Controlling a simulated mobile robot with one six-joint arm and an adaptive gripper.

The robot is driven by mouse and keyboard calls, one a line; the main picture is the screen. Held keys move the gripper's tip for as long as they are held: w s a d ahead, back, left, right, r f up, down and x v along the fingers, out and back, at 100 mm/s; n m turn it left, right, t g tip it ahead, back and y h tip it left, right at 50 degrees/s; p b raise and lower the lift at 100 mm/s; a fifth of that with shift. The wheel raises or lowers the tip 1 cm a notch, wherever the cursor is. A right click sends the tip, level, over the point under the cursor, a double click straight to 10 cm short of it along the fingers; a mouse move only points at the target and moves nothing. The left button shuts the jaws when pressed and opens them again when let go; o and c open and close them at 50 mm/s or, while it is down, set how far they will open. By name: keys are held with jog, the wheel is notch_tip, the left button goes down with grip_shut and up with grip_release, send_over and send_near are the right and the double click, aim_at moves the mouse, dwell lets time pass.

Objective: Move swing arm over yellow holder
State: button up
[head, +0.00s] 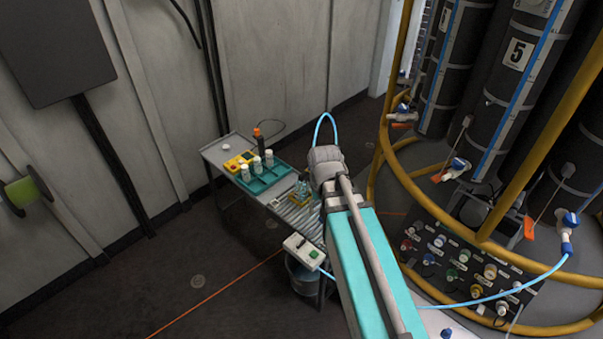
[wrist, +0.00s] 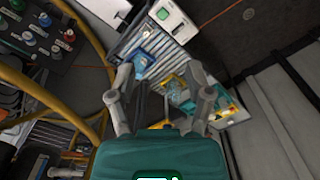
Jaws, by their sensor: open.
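A small yellow piece (head: 300,200), which looks like the yellow holder, sits on the slatted part of the bench beside light-blue parts (head: 303,187). In the wrist view the yellow piece (wrist: 178,82) and a light-blue part (wrist: 196,74) are near my right finger. I cannot clearly pick out the swing arm. A small blue fitting (wrist: 144,58) lies on the slats beyond my left finger. In the head view my own arm hides the gripper.
A teal tray with white-capped bottles (head: 269,158) and a yellow device (head: 238,162) stand on the bench's far end. A white box with a green button (head: 304,250) is at its near end. Yellow rails (head: 398,170), black cylinders (head: 510,80) and a connector panel (head: 465,262) stand right.

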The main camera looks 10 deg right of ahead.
aim_at(304, 174)
jog(key=w+r+m+p, duration=0.2)
jog(key=w+m, duration=0.2)
jog(key=w, duration=0.8)
jog(key=w+r+m+p, duration=0.2)
jog(key=w+m, duration=0.3)
jog(key=w, duration=0.8)
jog(key=shift+a+r, duration=0.2)
jog(key=shift+r, duration=0.05)
jog(key=shift+f, duration=0.2)
notch_tip(304, 174, down, 13)
jog(key=b, duration=1.3)
jog(key=shift+f+b, duration=0.2)
jog(key=shift+b, duration=0.15)
grip_shut()
jog(key=shift+a, duration=0.15)
